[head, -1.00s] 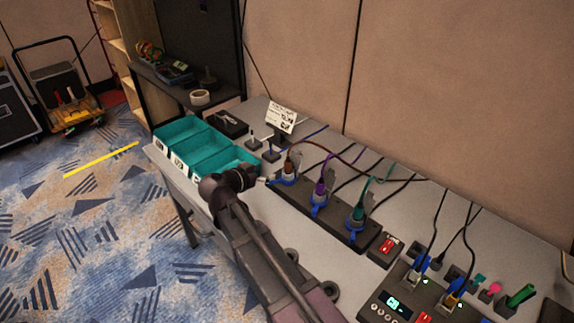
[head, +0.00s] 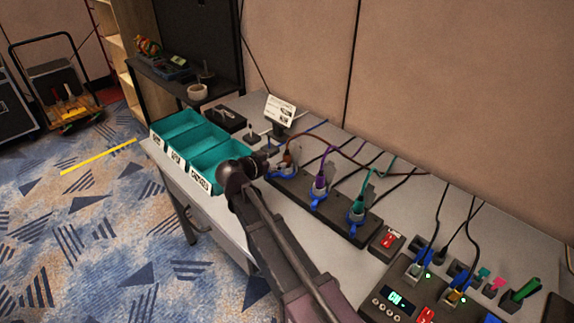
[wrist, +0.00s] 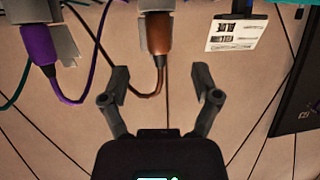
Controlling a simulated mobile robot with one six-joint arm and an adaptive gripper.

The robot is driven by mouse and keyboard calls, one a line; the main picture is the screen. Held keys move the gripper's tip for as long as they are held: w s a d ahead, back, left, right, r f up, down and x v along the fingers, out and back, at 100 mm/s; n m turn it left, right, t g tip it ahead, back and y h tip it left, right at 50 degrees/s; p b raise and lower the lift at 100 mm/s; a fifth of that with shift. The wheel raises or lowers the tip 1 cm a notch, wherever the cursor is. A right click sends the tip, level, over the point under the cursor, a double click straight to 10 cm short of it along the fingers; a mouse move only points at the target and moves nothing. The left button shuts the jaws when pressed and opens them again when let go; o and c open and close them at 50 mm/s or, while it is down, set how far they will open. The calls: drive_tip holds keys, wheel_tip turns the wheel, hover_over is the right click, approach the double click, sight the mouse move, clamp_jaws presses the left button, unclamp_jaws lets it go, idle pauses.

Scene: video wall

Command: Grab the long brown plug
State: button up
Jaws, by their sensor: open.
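The brown plug (head: 288,156) stands in the left end socket of a black power strip (head: 334,220), with a blue part and a grey piece beside it. In the wrist view the brown plug (wrist: 156,36) is near the upper middle, its brown cable curving below. My gripper (head: 274,164) is open just left of the plug in the head view. In the wrist view the open fingers of my gripper (wrist: 161,77) stand either side of the plug's line, short of its body. The purple plug (head: 320,183) stands beside it and also shows in the wrist view (wrist: 41,46).
A teal-green plug (head: 356,209) stands farther right on the strip. Teal bins (head: 221,178) stand left of my gripper. A small sign (head: 280,109) stands behind the brown plug. A control box (head: 398,297) is at the front right. Loose cables run along the table's back.

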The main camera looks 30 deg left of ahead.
sight(284, 159)
drive_tip(key=shift+x, duration=1)
drive_tip(key=shift+f+b+x, duration=0.2)
drive_tip(key=shift+b+x, duration=0.95)
drive_tip(key=shift+x, duration=0.75)
drive_tip(key=shift+w+d+f, duration=0.15)
drive_tip(key=shift+w+d, duration=0.05)
drive_tip(key=shift+w, duration=0.35)
clamp_jaws()
